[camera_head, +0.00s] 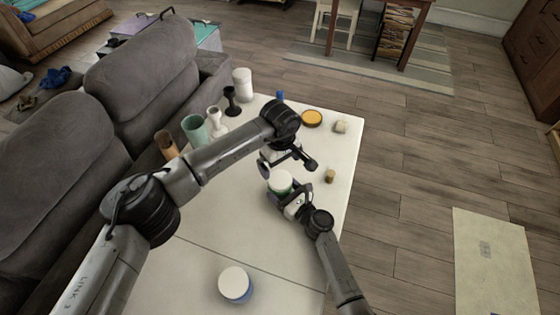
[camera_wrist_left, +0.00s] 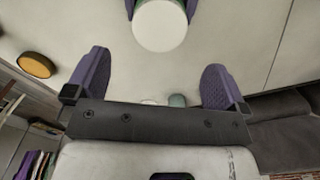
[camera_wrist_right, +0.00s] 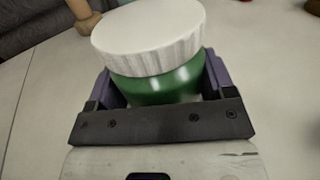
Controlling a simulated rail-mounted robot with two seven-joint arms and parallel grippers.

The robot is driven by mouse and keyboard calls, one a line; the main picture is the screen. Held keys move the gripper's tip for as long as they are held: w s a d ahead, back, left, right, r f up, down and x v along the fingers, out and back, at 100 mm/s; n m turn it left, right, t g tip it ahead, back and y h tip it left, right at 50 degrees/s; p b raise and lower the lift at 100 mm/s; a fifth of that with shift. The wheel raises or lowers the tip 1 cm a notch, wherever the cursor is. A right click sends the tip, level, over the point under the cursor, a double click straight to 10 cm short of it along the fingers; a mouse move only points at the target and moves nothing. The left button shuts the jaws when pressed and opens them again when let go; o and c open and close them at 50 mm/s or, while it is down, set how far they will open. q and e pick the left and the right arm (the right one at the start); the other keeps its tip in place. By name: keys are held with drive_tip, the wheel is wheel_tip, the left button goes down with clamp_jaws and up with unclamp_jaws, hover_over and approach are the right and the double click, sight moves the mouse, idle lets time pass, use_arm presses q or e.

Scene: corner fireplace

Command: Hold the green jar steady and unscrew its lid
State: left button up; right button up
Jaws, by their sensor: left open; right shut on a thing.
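The green jar (camera_wrist_right: 165,88) with a ribbed white lid (camera_wrist_right: 148,32) stands on the white table. In the head view its lid (camera_head: 280,180) shows between the fingers of my right gripper (camera_head: 284,190). In the right wrist view my right gripper (camera_wrist_right: 164,85) is shut on the jar's green body, one purple finger on each side, below the lid. My left gripper (camera_head: 285,165) is open above the table near the jar. In the left wrist view the lid (camera_wrist_left: 160,25) lies beyond and between the open purple fingers of my left gripper (camera_wrist_left: 158,85), apart from them.
A second white-lidded jar (camera_head: 235,284) with a blue body stands near the table's front. An orange-lidded item (camera_head: 312,118), a small pale block (camera_head: 341,127) and a cork-like piece (camera_head: 330,176) lie on the right. Several vases and cups, including a green cup (camera_head: 194,129), stand along the left edge by the grey sofa (camera_head: 140,80).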

sight(280, 179)
use_arm(q)
drive_tip(key=shift+m, duration=0.7)
drive_tip(key=shift+f+m, duration=0.3)
drive_tip(key=shift+f, duration=3.7)
drive_tip(key=shift+c, duration=0.5)
